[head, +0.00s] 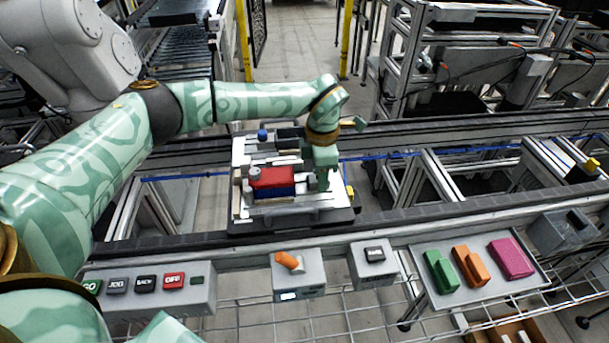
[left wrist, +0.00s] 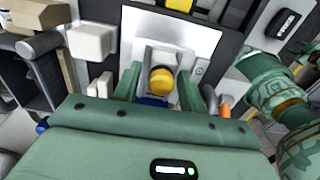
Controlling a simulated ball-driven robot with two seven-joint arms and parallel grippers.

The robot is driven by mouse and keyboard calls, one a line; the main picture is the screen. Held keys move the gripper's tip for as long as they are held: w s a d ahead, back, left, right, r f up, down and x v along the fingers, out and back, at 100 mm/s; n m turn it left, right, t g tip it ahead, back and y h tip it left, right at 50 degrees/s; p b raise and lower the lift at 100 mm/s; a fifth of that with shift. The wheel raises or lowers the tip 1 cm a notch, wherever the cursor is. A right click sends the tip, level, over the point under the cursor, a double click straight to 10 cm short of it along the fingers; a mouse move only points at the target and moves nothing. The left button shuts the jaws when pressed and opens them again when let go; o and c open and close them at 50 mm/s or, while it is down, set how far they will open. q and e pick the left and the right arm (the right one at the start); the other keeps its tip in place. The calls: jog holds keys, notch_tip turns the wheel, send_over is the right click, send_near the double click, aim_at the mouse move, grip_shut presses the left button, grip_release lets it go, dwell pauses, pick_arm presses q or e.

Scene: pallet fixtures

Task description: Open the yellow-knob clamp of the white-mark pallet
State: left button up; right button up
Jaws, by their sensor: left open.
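The pallet (head: 290,222) sits on the conveyor in the middle of the head view, with a pale fixture plate on it. The plate also shows in the left wrist view (left wrist: 200,37). A red block (head: 273,178) over a blue one lies in the fixture. The yellow knob (left wrist: 161,82) of a clamp shows in the left wrist view. My left gripper (head: 323,183) points down over the fixture's right side, hiding the knob in the head view. Its open fingers (left wrist: 163,90) stand on either side of the knob; contact cannot be told. I cannot make out a white mark.
A blue knob (head: 263,135) stands at the fixture's back. A button box (head: 150,288), an orange-handled switch box (head: 292,275) and a tray (head: 440,297) with green, orange and pink pieces line the front.

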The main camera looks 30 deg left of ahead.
pick_arm(q)
notch_tip(320, 180, up, 8)
jog(key=p, duration=0.6)
jog(key=shift+p, duration=0.3)
dwell(0.4)
